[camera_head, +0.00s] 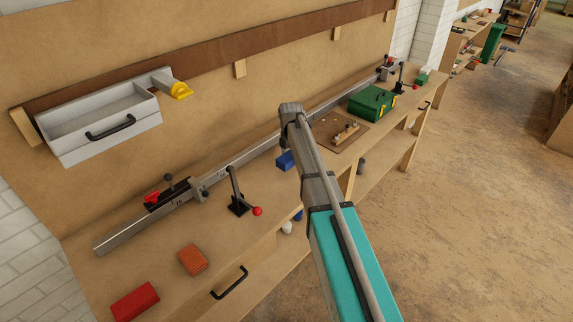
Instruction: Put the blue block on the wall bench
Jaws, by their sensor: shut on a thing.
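A blue block (285,161) shows just left of my forearm, at the middle of the wooden wall bench (221,239). My arm covers its right side. My gripper (292,156) is at the block, below my wrist; its fingers are mostly hidden behind my arm. It is shut on the blue block. I cannot tell whether the block touches the bench top or is held a little above it.
A metal rail with red-knobbed clamps (237,192) runs along the bench. A red block (134,301) and an orange block (192,260) lie at the near end. A green box (372,102) stands farther right. A grey tray (100,117) hangs on the wall.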

